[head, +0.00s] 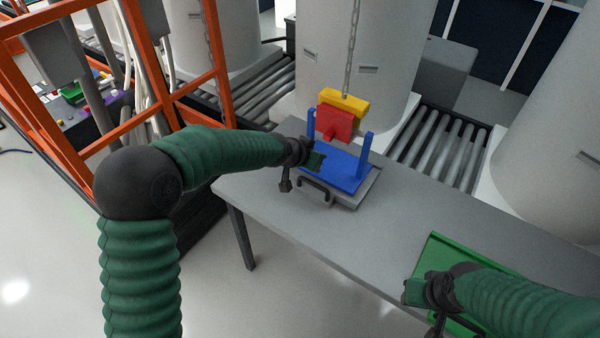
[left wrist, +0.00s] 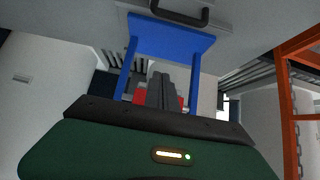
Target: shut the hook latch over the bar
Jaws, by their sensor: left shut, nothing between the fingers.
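A red block (head: 336,122) with a yellow top piece (head: 344,101) hangs from a chain between the uprights of a blue stand (head: 343,171). A short red knob (head: 328,135) sticks out of its front. I cannot make out a separate hook or bar. My left gripper (head: 317,160) is shut and empty, in front of the stand's left side, below the red block. In the left wrist view the shut fingers (left wrist: 164,90) cover part of the red block (left wrist: 181,102), between the blue uprights (left wrist: 128,68). My right gripper (head: 410,290) is by the green tray; its fingers are unclear.
The stand sits on a grey plate with a black handle (head: 316,190) on a grey table (head: 272,208). A green tray (head: 430,252) lies at the right. Large white tanks (head: 340,65), rollers (head: 440,145) and an orange frame (head: 148,55) are around. The table's middle is clear.

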